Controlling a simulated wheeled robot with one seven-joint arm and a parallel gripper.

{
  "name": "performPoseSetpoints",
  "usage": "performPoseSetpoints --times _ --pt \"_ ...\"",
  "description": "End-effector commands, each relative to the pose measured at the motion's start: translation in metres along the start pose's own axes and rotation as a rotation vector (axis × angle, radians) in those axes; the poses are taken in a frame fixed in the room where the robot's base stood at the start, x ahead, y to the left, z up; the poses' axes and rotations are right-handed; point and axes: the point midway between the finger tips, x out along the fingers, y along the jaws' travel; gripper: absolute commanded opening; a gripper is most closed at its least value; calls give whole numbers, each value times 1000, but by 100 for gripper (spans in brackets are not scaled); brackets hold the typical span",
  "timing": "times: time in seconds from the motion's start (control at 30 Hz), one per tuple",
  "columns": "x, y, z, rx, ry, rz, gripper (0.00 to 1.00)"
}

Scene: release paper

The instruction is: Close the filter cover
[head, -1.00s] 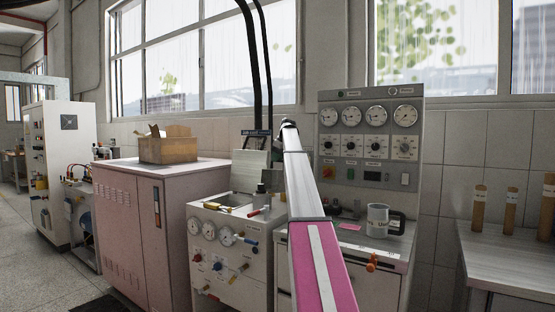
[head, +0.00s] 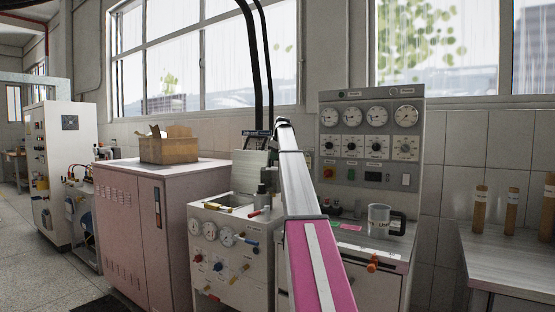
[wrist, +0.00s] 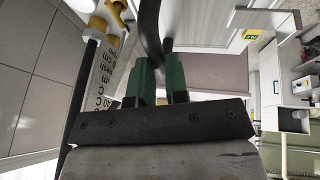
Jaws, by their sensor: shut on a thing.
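A pale unit with gauges and valves (head: 230,262) stands in the middle of the head view. A light raised panel (head: 249,163), seemingly its filter cover, stands up at the back of its open top. My arm reaches forward over the right side of this unit and hides part of it. My gripper (wrist: 160,68) has green fingers in the wrist view, closed on a dark curved piece (wrist: 149,24) that runs up out of the picture. I cannot tell whether this piece belongs to the cover. In the head view the fingers are not clear behind the arm's end.
A pinkish cabinet (head: 125,225) with a cardboard box (head: 168,147) stands left. Dark hoses (head: 265,60) hang near the arm's end. A grey table (head: 510,245) stands far right.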

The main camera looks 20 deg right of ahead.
Motion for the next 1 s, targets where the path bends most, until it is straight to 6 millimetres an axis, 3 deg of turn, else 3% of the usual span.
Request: performPoseSetpoints --times 0.03,0.5,1.0 --pt "-5 -14 0 -17 1 35 0" --pt "-26 -101 -7 -187 2 441 0" --pt "-10 -191 0 -367 1 874 0"
